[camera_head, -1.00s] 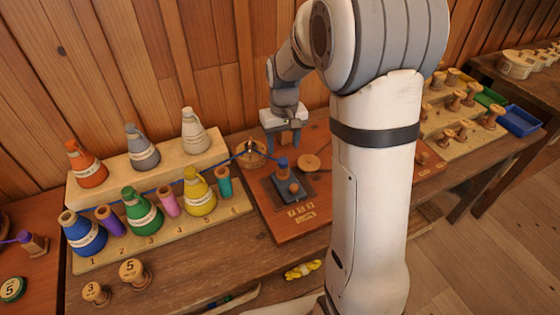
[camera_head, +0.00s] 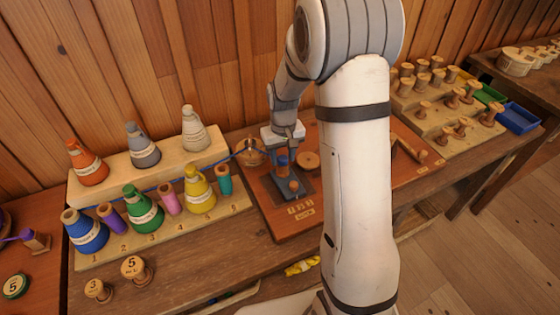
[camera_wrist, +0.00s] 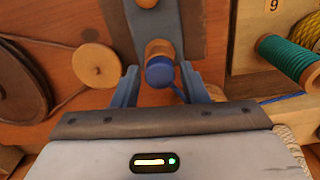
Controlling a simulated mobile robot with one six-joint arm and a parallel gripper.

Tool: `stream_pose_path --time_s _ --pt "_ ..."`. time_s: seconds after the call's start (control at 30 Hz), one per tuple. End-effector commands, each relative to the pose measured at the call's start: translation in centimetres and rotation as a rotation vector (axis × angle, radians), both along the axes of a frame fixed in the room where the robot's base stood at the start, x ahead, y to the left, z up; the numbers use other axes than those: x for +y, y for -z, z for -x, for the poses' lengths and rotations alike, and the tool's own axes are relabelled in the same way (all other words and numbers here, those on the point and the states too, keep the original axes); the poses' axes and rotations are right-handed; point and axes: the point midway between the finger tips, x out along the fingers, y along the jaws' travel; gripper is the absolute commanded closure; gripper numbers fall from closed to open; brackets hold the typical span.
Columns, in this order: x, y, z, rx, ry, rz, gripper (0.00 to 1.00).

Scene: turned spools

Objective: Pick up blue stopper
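The blue stopper, as I take it, is the small blue round piece (camera_wrist: 160,72) with a wooden part beside it, on the dark grey plate (camera_head: 306,182) of the wooden winding board (camera_head: 282,222). It also shows in the head view (camera_head: 281,162), just under my gripper (camera_head: 283,154). In the wrist view my gripper (camera_wrist: 158,88) is open, with one blue-grey finger on each side of the piece and gaps between. Blue thread runs near it. Whether the fingers reach down to its full height is hard to tell.
A wooden disc (camera_head: 308,160) and a round wooden spool (camera_head: 250,153) flank the plate. Coloured thread cones, such as a yellow one (camera_head: 199,190), stand on a rack at left. A rack of wooden spools (camera_head: 445,105) stands at right. The table front is partly clear.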

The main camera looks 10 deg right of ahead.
Motion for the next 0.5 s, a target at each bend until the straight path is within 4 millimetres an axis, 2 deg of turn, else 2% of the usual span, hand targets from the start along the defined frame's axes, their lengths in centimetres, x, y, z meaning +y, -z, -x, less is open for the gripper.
stream_pose_path --time_s 0.07,0.37,0.5 --pt "-0.02 -0.02 -0.01 0.0 0.0 0.0 0.67" --pt "-0.05 -0.03 -0.01 0.0 0.001 0.0 0.92" --pt "-0.06 -0.04 -0.01 0.0 0.001 0.0 0.94"
